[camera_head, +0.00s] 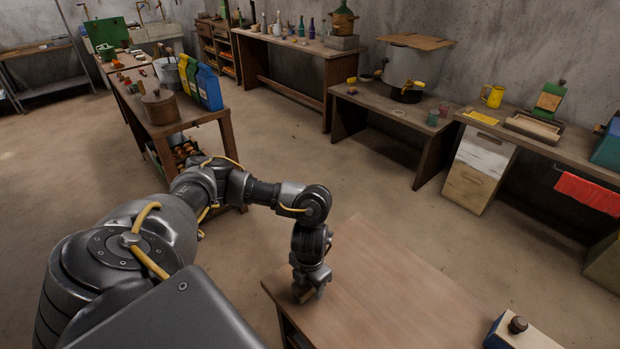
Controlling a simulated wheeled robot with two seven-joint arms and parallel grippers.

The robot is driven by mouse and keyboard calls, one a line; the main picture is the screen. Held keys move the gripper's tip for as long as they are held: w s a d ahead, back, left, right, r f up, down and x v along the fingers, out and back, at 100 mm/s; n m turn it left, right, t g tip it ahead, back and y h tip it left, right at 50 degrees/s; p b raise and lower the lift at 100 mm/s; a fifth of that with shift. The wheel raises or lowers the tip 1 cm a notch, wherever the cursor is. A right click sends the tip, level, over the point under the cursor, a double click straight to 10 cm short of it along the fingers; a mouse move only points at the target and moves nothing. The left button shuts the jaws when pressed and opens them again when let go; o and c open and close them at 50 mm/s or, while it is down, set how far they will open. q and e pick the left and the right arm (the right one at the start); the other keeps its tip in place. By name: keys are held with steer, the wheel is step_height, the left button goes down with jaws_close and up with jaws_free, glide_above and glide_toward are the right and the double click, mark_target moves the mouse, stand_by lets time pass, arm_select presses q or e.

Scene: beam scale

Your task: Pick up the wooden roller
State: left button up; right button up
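My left arm reaches in from the left, and its gripper (309,293) points down at the near left edge of the wooden table (400,290). A small piece of brown wood, which may be the wooden roller (306,296), shows at the fingertips. Most of it is hidden by the gripper, so I cannot tell whether the fingers are closed on it. My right gripper is not in view.
The middle of the table is clear. A workbench (185,112) with colored bags stands behind my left arm. More benches line the back wall, with open floor between.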

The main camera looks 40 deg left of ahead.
arm_select(q)
steer(key=c, duration=1)
steer(key=shift+r, duration=0.1)
steer(key=shift+w+r, duration=0.1)
steer(key=shift+r, duration=0.45)
steer(key=r, duration=0.2)
steer(key=shift+d+r+p, duration=0.2)
steer(key=shift+r+p, duration=0.15)
steer(key=shift+p, duration=0.05)
steer(key=s+d+r+p, duration=0.2)
steer(key=s+d+r, duration=0.6)
steer(key=d, duration=0.3)
steer(key=shift+d+r, duration=0.15)
steer(key=shift+r, duration=0.35)
steer(key=shift+w, duration=0.1)
